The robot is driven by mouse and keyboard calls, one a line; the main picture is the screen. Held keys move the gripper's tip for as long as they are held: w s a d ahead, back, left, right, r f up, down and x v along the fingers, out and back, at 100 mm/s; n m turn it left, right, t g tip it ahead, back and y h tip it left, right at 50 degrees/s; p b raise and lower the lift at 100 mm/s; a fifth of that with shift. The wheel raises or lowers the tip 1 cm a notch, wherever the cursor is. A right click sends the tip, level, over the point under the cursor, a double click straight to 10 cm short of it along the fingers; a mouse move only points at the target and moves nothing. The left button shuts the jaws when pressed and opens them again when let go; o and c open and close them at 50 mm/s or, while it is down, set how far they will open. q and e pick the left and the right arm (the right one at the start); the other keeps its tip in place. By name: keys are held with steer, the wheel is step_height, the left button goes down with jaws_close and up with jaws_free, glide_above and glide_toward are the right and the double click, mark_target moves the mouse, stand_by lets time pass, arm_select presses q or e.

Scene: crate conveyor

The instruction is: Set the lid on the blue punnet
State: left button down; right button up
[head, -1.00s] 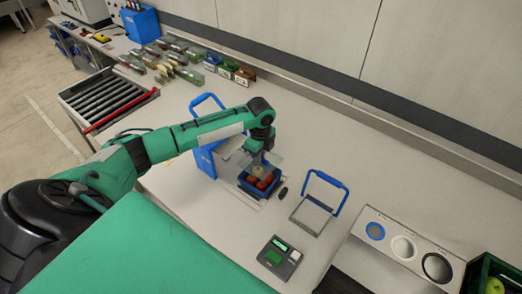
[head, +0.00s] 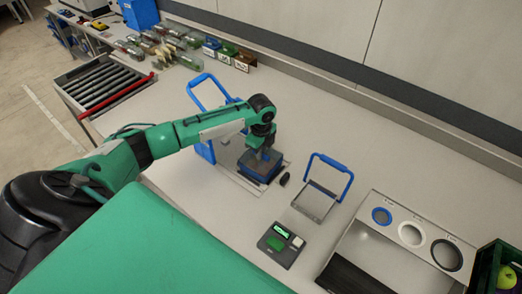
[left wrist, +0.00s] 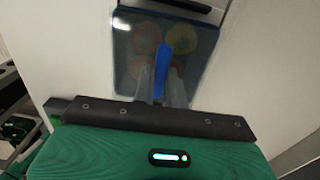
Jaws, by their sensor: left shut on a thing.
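The blue punnet (head: 254,177) stands on a pale plate on the bench, under my left gripper (head: 264,154). The clear, greyish lid (left wrist: 199,45) lies over the punnet's opening, with red and yellowish-green round produce showing dimly through it. My left gripper also shows in the left wrist view (left wrist: 163,88), shut on the lid's upright blue grip (left wrist: 163,60). The lid looks level and about in line with the punnet's rim. I cannot tell whether it touches all round. My right gripper is not in view.
A small dark object (head: 284,179) lies just right of the punnet. A blue-handled frame (head: 316,201) and a device with a green display (head: 281,244) stand farther right. A blue-handled stand (head: 206,150) is close on the left.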

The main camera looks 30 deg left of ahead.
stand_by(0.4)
arm_select(q)
steer(key=c, duration=0.9)
jaws_free()
steer(key=shift+c, duration=0.2)
steer(key=shift+r+p, duration=2.9)
steer(key=shift+r, duration=0.6)
